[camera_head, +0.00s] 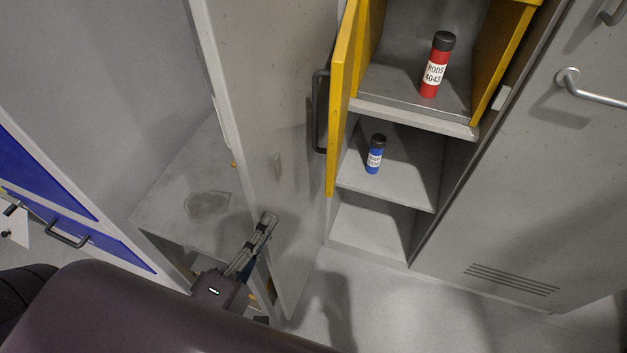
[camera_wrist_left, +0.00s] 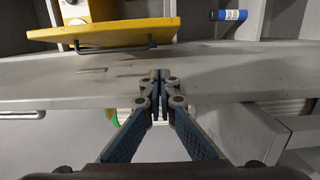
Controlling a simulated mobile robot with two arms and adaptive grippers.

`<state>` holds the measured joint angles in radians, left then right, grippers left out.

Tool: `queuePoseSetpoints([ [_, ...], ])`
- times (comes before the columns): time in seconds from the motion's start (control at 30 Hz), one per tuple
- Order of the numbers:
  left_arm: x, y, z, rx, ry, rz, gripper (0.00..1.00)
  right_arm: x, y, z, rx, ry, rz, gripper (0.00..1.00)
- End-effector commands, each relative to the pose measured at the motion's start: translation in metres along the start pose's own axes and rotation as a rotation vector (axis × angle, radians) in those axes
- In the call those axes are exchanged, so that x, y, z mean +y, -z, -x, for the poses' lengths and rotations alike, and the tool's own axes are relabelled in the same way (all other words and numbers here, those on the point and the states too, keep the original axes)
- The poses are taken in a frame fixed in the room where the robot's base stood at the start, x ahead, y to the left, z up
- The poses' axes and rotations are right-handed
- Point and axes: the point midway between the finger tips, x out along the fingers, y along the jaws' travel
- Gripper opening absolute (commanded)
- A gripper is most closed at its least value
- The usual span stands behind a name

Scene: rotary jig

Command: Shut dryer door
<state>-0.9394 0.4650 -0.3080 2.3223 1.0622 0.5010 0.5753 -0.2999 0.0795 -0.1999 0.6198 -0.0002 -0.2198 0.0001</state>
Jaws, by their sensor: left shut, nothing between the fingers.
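The yellow dryer door (camera_head: 341,100) stands open, swung out at the left side of the yellow dryer box (camera_head: 500,55). Its black bar handle (camera_head: 319,112) faces left, towards an open grey cabinet door. In the left wrist view the yellow door (camera_wrist_left: 100,34) and handle (camera_wrist_left: 112,47) lie beyond the grey door's edge. My left gripper (camera_head: 268,218) is shut and empty, in front of the grey door and below left of the yellow door, apart from the handle. Its closed fingertips also show in the left wrist view (camera_wrist_left: 160,78). My right gripper is not in view.
The grey cabinet door (camera_head: 275,110) stands open between a grey bench (camera_head: 170,200) and the shelves. A red rod tube (camera_head: 434,75) stands inside the dryer, a blue tube (camera_head: 375,155) on the shelf below. A closed grey cabinet (camera_head: 540,180) is at right.

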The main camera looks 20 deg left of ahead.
Motion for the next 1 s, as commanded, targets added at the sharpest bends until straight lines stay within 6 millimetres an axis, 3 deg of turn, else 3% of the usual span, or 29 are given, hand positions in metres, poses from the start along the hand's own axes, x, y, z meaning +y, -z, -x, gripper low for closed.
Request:
queuePoseSetpoints([
  [0.6, 0.004, 0.0, -0.11, 0.002, -0.003, 0.001, 0.0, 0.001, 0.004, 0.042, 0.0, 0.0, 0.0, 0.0],
  [0.8, 0.001, -0.028, -0.116, 0.0, 0.001, 0.001, 0.0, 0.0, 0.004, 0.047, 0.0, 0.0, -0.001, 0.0],
  [1.0, 0.0, -0.039, -0.119, -0.001, 0.0, -0.001, 0.0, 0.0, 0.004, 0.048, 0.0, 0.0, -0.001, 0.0],
])
